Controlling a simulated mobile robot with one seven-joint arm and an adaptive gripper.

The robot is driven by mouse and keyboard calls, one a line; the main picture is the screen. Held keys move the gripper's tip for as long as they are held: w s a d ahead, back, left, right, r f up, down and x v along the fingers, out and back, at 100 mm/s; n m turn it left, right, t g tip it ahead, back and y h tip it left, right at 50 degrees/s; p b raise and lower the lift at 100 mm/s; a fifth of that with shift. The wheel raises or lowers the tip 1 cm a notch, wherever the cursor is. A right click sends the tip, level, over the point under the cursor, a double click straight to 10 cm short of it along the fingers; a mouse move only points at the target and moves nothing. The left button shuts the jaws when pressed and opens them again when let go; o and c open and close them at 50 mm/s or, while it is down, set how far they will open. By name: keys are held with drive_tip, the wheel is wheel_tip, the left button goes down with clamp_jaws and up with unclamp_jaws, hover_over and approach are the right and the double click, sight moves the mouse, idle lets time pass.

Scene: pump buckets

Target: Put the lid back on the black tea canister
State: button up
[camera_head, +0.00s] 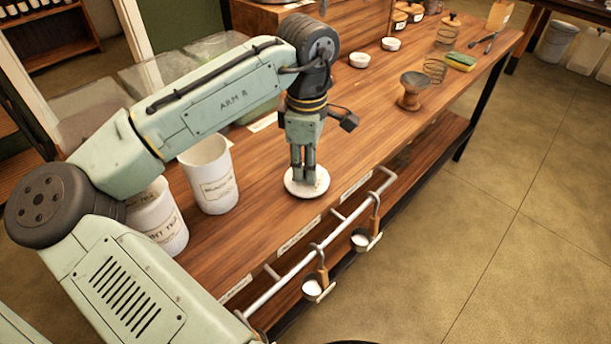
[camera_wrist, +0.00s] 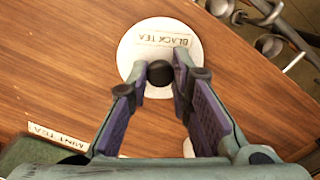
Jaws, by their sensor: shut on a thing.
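The white round lid (camera_head: 306,183) lies flat at the table's front edge, on or just above the wood. In the wrist view the lid (camera_wrist: 147,42) shows a BLACK TEA label and a dark knob (camera_wrist: 160,73). My gripper (camera_head: 303,171) points straight down and is shut on the lid's knob; its fingers (camera_wrist: 159,82) flank the knob in the wrist view. The white canister (camera_head: 209,178), whose label seems to read BLACK TEA, stands upright left of the lid, apart from it. Its top looks open.
A second white canister (camera_head: 158,218), labelled MINT TEA, stands nearer, partly behind my arm. A rail (camera_head: 300,258) with hanging scoops (camera_head: 318,287) runs along the front edge.

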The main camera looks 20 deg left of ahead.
drive_tip(key=shift+r+p, duration=1.65)
drive_tip(key=shift+r, duration=0.25)
